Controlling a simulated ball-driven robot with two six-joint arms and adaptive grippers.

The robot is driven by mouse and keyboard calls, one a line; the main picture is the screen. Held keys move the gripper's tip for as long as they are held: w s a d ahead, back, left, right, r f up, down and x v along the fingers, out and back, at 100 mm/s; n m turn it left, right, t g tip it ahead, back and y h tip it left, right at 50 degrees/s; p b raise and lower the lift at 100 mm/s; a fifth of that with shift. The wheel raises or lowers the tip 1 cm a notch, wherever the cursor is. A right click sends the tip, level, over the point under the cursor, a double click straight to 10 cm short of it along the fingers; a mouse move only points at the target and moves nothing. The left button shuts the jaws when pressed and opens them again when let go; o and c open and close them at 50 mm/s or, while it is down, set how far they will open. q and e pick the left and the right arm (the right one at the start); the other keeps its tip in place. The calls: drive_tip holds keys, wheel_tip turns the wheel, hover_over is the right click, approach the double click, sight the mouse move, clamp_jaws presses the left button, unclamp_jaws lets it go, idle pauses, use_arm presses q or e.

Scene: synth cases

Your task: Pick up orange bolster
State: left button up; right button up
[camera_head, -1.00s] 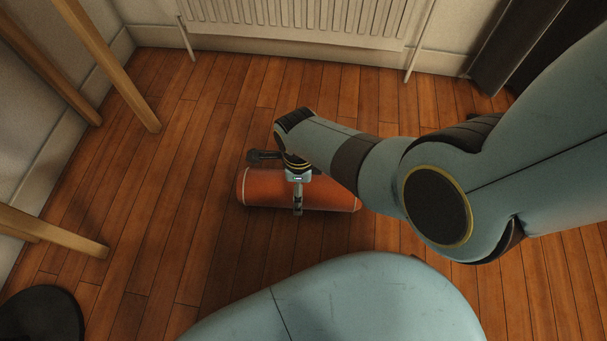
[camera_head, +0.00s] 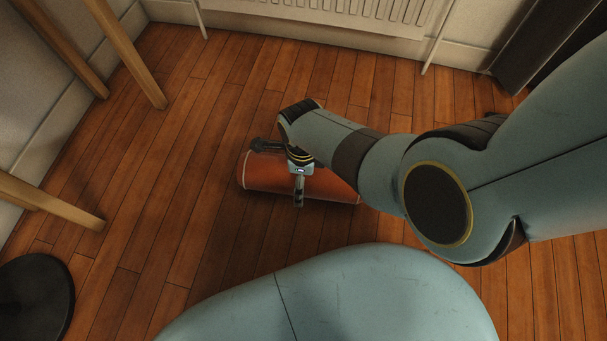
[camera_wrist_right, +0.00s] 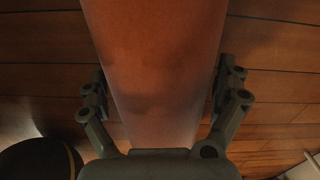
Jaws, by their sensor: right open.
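The orange bolster (camera_head: 325,184) lies on its side on the wooden floor in the head view. In the right wrist view the bolster (camera_wrist_right: 160,60) runs up through the middle of the picture. My right gripper (camera_head: 279,176) is over the bolster, with one finger on its far side and one on its near side. In the wrist view the open fingers of the gripper (camera_wrist_right: 162,88) stand on both sides of the bolster. I cannot tell whether they touch it. My right forearm hides part of the bolster's right end. My left gripper is not in view.
Wooden furniture legs (camera_head: 130,60) stand at the left, with another (camera_head: 50,200) lower down. A round black base (camera_head: 35,298) is at the lower left. A radiator (camera_head: 350,12) is on the back wall. The floor left of the bolster is clear.

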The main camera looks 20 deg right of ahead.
drive_tip(key=c, duration=1.2)
drive_tip(key=shift+c, duration=0.2)
